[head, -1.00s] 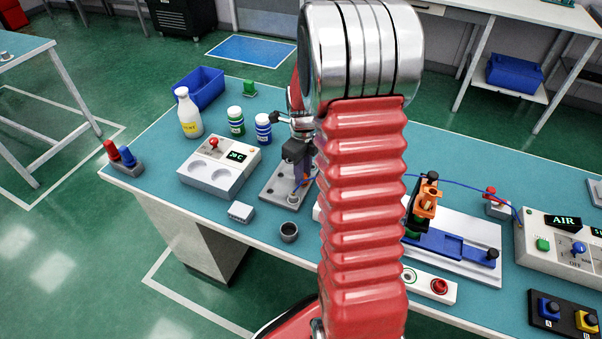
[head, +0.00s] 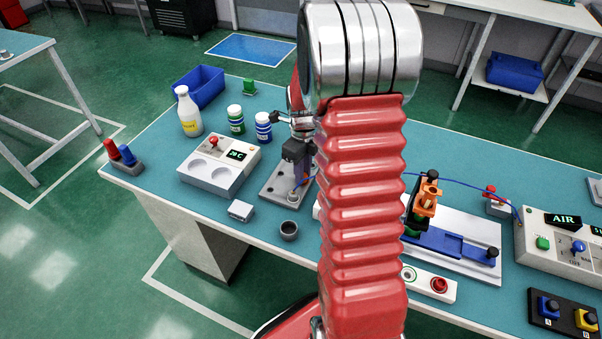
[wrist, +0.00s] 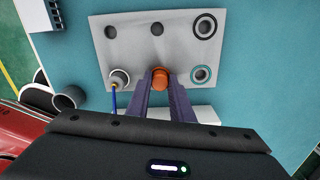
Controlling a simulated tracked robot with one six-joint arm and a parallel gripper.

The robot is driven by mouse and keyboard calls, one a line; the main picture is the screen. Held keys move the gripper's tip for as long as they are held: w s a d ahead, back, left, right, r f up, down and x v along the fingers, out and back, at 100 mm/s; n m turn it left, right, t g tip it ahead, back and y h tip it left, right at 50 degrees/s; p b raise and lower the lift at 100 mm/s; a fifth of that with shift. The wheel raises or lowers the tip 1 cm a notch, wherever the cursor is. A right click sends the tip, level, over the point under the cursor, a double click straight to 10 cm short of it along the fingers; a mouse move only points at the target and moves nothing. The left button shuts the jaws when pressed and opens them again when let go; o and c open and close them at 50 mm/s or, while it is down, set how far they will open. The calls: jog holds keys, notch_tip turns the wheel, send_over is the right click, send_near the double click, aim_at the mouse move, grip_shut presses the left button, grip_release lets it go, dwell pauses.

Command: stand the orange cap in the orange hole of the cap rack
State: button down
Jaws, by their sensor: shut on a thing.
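The orange cap (wrist: 160,78) is between the two fingertips of my gripper (wrist: 161,86) in the wrist view, and the jaws are shut on it. It is at the near edge of a pale grey plate (wrist: 140,48) with dark round holes, one black ring and one teal ring. This plate may be the cap rack; I see no orange hole, and the cap and fingers cover part of it. I cannot tell whether the cap touches the plate. In the head view my gripper (head: 298,165) is over the grey plate (head: 271,190), partly hidden by my arm.
A pale round fitting with a blue tube (wrist: 119,78) stands just left of the cap. A white box with two recesses (head: 219,165), a dark cup (head: 289,231) and an orange-topped fixture (head: 425,200) stand nearby. Bare teal bench lies right of the plate.

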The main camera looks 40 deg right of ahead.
jog(key=shift+f, duration=0.15)
jog(key=c, duration=1.5)
grip_release()
jog(key=shift+o, duration=0.6)
jog(key=o, duration=0.3)
jog(key=shift+w, duration=0.1)
jog(key=shift+r, duration=3.5)
